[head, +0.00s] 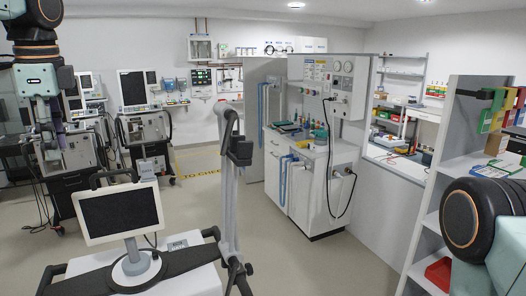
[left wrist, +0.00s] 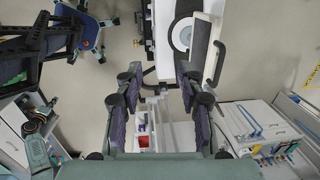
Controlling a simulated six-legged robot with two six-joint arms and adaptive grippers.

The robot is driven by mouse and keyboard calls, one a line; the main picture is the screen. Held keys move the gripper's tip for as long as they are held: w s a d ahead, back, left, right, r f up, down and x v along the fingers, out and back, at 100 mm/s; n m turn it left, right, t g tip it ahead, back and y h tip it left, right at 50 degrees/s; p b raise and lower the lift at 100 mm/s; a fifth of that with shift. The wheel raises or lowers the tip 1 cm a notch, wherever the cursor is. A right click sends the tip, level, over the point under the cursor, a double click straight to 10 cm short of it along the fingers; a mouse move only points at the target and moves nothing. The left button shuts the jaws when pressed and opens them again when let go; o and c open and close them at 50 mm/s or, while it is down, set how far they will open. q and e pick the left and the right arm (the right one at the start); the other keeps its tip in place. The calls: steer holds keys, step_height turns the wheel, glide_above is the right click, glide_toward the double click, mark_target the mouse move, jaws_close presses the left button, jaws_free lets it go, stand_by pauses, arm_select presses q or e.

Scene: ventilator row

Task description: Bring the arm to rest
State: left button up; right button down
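My left arm hangs in at the far left of the head view, with its gripper (head: 50,140) pointing down over the background of machines. In the left wrist view the two purple-padded fingers of my left gripper (left wrist: 159,78) stand wide apart. Nothing is between the pads; only floor and distant objects show through the gap. A dark and grey joint of my right arm shows at the lower right of the head view. My right gripper is out of view.
A cart with a tilted monitor (head: 119,213) and a grey upright post (head: 229,190) stands close in front. A white workbench (head: 308,190) is at centre. Shelving (head: 432,215) stands close on the right. Ventilators (head: 148,125) line the back left. Open floor (head: 195,205) lies between.

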arm_select(q)
steer(key=w+d+f+n+t+h+b, duration=0.1)
steer(key=w+d+f+n+t, duration=0.5)
steer(key=w, duration=0.5)
steer(key=s+d+f+n+h+b, duration=0.1)
steer(key=d+f+n+b, duration=0.2)
steer(key=f, duration=1)
steer(key=d+f+n+b, duration=0.1)
steer(key=d+f+b, duration=0.3)
steer(key=f, duration=1)
steer(key=s+d+f+n+g+b, duration=0.15)
steer(key=s+f+b, duration=0.25)
steer(key=s+f, duration=0.75)
steer(key=s+d+f+n+b, duration=0.1)
steer(key=s+d+f+b, duration=0.2)
steer(key=s+f, duration=0.85)
steer(key=s+f+g+b, duration=0.5)
steer(key=s+f+b, duration=0.2)
steer(key=s+f, duration=1.1)
steer(key=shift+d+f+y+b, duration=0.35)
steer(key=shift+y+b, duration=0.05)
